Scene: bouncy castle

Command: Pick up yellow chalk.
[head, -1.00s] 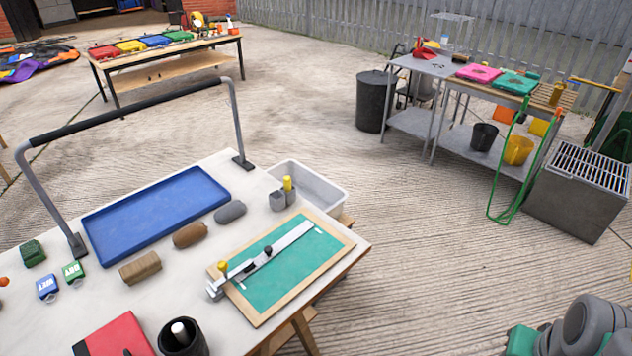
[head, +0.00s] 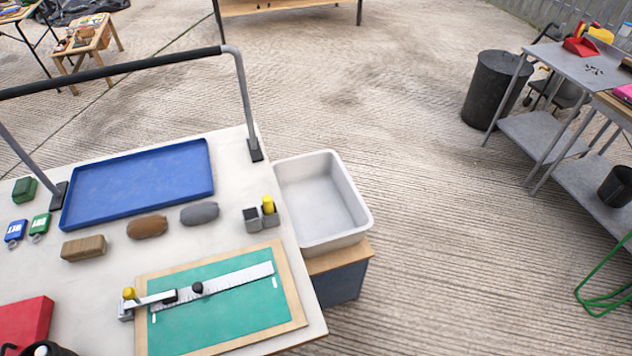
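A short yellow cylinder (head: 268,204), which looks like the yellow chalk, stands upright in one of two small grey holders (head: 252,218) on the white table, near its right edge. Its lower part is hidden in the holder. A second yellow piece (head: 129,293), rounded like a knob, sits at the left end of the metal ruler on the green board; I cannot tell whether it is chalk. My gripper is not in view.
The white table (head: 104,249) also holds a blue tray (head: 140,183), a green board (head: 220,310) with a ruler (head: 225,284), and brown and grey blocks. A black-topped rail (head: 110,73) spans its back. A white basin (head: 325,200) stands right of it. Open concrete lies beyond.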

